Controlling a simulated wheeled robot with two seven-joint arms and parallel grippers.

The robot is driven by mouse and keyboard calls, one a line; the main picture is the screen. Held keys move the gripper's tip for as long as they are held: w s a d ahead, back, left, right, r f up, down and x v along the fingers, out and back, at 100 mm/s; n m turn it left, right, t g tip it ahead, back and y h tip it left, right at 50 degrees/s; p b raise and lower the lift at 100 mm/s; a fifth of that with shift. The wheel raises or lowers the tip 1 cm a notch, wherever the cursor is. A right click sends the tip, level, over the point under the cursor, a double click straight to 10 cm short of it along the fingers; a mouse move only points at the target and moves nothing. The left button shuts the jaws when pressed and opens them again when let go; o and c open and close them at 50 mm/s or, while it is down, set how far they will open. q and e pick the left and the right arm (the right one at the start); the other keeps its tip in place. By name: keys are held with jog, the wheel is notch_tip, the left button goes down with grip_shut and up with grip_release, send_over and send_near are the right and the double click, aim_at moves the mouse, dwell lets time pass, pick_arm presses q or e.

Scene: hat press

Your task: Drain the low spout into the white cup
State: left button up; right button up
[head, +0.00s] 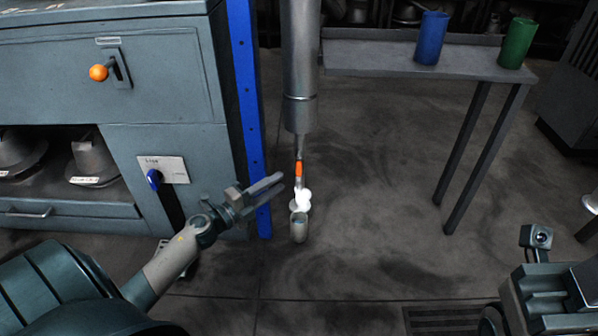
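A grey metal pipe (300,70) hangs down and narrows to a thin low spout with an orange lever (299,169). A white puff (302,198), like steam, shows just below the lever. A small pale grey cup-like vessel (299,231) is directly under it in the picture; whether it stands on the floor or hangs there, I cannot tell. I cannot tell if it is the white cup. My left gripper (282,182) is open and empty, just left of the lever and puff, apart from them in the picture. My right gripper is not clearly in view.
A blue cup (431,38) and a green cup (516,43) stand on a grey table (390,60). A grey-blue cabinet (150,80) with an orange knob (98,72) is left, beside a blue post (246,90). A white item (592,202) is cut off at right. Floor between is clear.

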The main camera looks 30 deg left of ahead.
aim_at(299, 168)
pick_arm(q)
jog(key=b+x, duration=0.2)
jog(key=x, duration=0.8)
jog(key=shift+s, duration=0.1)
grip_shut()
dwell(1.2)
